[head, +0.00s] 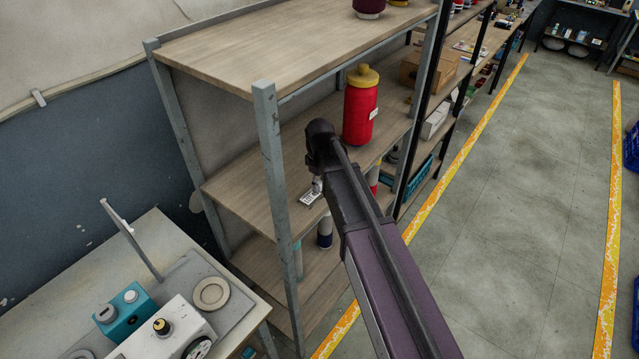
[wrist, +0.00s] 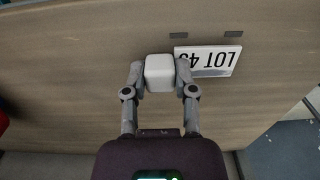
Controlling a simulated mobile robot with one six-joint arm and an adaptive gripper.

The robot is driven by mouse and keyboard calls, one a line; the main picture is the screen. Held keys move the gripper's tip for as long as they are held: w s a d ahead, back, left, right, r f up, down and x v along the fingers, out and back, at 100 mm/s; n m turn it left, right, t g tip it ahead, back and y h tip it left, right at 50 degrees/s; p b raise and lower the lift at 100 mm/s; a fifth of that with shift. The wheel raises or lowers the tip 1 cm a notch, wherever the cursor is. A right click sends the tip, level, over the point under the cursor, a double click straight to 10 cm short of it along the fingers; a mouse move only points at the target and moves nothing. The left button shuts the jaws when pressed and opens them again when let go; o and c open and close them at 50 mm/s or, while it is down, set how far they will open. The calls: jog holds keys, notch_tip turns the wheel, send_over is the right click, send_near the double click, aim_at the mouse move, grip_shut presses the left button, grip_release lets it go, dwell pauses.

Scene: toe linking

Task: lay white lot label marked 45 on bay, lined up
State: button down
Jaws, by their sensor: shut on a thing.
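The white lot label (wrist: 212,66) shows in the wrist view, upside down, with "LOT 4" readable and the last digit partly hidden. A white block (wrist: 159,72) at its left end is between my gripper's fingers (wrist: 160,78); it appears to be the label's grip. My gripper is shut on it. In the head view the label (head: 311,197) is at the middle shelf, near its front edge. I cannot tell whether it touches the board. Two short dark grey marks (wrist: 179,35) (wrist: 233,34) on the board lie just above the label in the wrist view.
A red bottle with a yellow cap (head: 361,108) stands on the same shelf, behind my arm. A grey upright post (head: 276,190) rises at the shelf's near corner. The board (head: 240,190) left of the label is clear. Containers (head: 324,232) stand on the shelf below.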

jog(key=shift+f+b, duration=0.3)
jog(key=shift+f, duration=0.05)
dwell(0.4)
jog(key=shift+c, duration=1.7)
grip_release()
jog(key=shift+r, duration=0.2)
notch_tip(320, 180, up, 9)
jog(key=p, duration=0.9)
jog(key=shift+r+p, duration=0.2)
jog(key=shift+p, duration=0.2)
